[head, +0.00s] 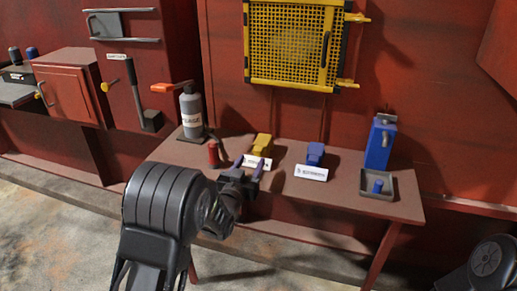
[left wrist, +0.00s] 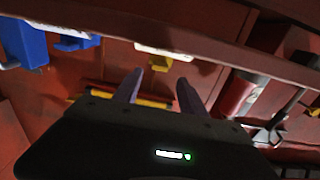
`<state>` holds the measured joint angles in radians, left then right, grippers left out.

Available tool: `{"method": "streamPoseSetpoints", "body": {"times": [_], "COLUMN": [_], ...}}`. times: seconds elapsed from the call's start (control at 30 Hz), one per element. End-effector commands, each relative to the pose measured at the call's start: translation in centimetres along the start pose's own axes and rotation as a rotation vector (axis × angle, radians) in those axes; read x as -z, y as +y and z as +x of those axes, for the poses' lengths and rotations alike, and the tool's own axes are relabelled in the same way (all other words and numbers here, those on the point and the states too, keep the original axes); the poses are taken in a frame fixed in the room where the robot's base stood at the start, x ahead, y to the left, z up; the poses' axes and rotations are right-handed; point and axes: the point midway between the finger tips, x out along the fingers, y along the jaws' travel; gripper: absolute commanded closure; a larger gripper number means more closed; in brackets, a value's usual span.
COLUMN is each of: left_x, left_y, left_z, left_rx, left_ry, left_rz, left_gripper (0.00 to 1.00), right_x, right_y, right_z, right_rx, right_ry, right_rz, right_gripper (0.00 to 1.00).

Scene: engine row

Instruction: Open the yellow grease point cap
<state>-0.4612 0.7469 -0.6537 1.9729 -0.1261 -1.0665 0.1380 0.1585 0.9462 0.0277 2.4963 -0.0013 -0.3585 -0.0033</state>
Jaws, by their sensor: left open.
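The yellow grease point cap (head: 262,145) sits on the brown bench behind a white label (head: 257,163). In the left wrist view the yellow cap (left wrist: 160,65) shows small, just beyond the label and between my finger directions. My left gripper (head: 248,164) is open and empty, its two purple fingers apart in front of the label. In the left wrist view my left gripper (left wrist: 160,79) has nothing between its fingers. The cap appears closed, but its lid is too small to tell surely. My right gripper is out of view.
A blue cap (head: 315,153) with its own label stands to the right. A blue can (head: 380,143) and a dark tray (head: 405,188) are at the bench's right end. A grey bottle (head: 191,112) and small red cylinder (head: 213,154) stand left of the yellow cap.

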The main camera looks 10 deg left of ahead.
Motion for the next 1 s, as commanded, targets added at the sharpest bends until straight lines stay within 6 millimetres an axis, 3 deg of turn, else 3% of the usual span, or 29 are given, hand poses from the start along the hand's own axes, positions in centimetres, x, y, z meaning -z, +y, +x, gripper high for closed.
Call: {"method": "streamPoseSetpoints", "body": {"times": [0.27,0.63,1.0], "left_x": [0.0,-0.1,-0.1], "left_y": [0.0,-0.1,0.0], "left_z": [1.7,7.0,7.8], "left_rx": [-0.001,0.000,0.000], "left_ry": [0.000,-0.001,-0.001], "left_rz": [0.002,0.002,0.000], "left_gripper": [0.51,0.51,0.51], "right_x": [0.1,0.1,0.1], "right_y": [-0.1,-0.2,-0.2], "right_z": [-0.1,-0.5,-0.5], "right_rx": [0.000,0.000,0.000], "right_ry": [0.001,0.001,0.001], "right_rz": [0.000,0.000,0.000], "right_gripper": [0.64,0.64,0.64]}}
